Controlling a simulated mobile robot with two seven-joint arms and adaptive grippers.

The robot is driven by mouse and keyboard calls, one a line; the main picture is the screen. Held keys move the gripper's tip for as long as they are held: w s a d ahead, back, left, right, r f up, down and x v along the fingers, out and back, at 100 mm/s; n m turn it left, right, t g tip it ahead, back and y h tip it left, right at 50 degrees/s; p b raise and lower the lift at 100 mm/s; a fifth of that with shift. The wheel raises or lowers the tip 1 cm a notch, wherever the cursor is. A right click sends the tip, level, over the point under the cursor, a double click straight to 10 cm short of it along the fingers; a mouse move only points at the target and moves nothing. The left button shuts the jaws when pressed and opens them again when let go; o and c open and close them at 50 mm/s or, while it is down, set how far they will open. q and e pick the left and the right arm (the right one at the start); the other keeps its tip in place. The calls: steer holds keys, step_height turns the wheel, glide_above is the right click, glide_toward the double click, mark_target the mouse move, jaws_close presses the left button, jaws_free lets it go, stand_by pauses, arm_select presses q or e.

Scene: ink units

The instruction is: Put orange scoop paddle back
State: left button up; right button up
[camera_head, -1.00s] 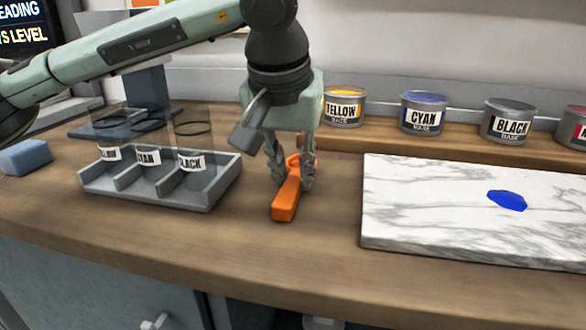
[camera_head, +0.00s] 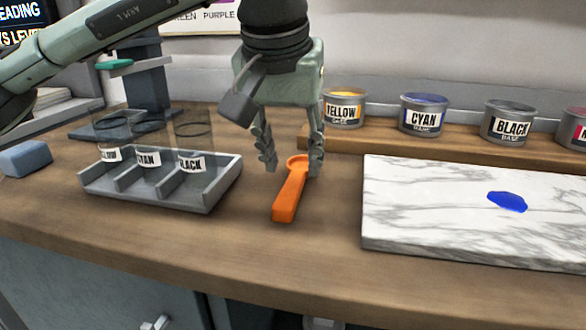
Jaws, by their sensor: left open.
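The orange scoop paddle (camera_head: 288,196) lies on the wooden counter between the grey three-slot tray and the marble slab, its handle toward the front edge and its round scoop end toward the back. My left gripper (camera_head: 292,170) is open above and behind the paddle, its two fingers apart on either side of the scoop end. Nothing shows between the fingers that they hold. My right gripper is not in view.
The grey tray (camera_head: 205,196) holds clear labelled cylinders to the left. The marble slab (camera_head: 430,215) with a blue ink blob (camera_head: 507,201) is to the right. Ink tins, including yellow (camera_head: 343,108), cyan (camera_head: 424,114) and black (camera_head: 507,122), stand on a raised wooden ledge behind. A blue block (camera_head: 26,158) sits far left.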

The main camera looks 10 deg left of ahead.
arm_select(q)
steer(key=v, duration=0.8)
steer(key=shift+r, duration=0.25)
steer(key=shift+f, duration=0.1)
